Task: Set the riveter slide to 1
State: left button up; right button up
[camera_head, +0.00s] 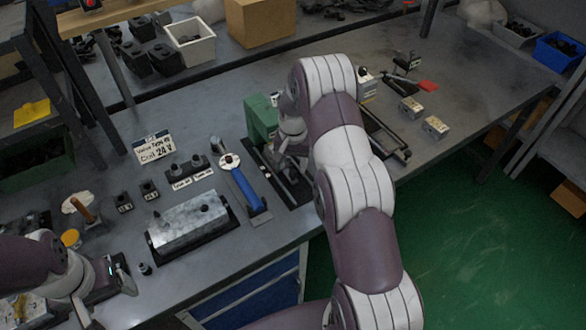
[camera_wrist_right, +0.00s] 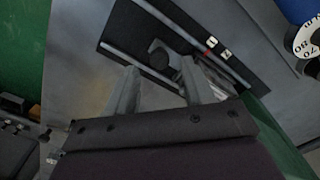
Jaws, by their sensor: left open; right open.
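The riveter slide's dark base (camera_head: 292,192) lies on the bench beside a green block (camera_head: 262,118). In the head view the right gripper (camera_head: 284,160) partly hides the slide. My left gripper (camera_head: 118,277) is open at lower left, away from the slide.
A blue-handled tool (camera_head: 246,190) lies left of the slide. A metal valve block (camera_head: 188,222) sits in a black tray further left. A sign (camera_head: 154,147) stands behind. Right of my arm are a black frame (camera_head: 385,135) and small metal blocks (camera_head: 435,127).

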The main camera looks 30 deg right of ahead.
notch_tip(320, 180, up, 10)
jog(key=b, duration=0.1)
jog(key=shift+f, duration=0.1)
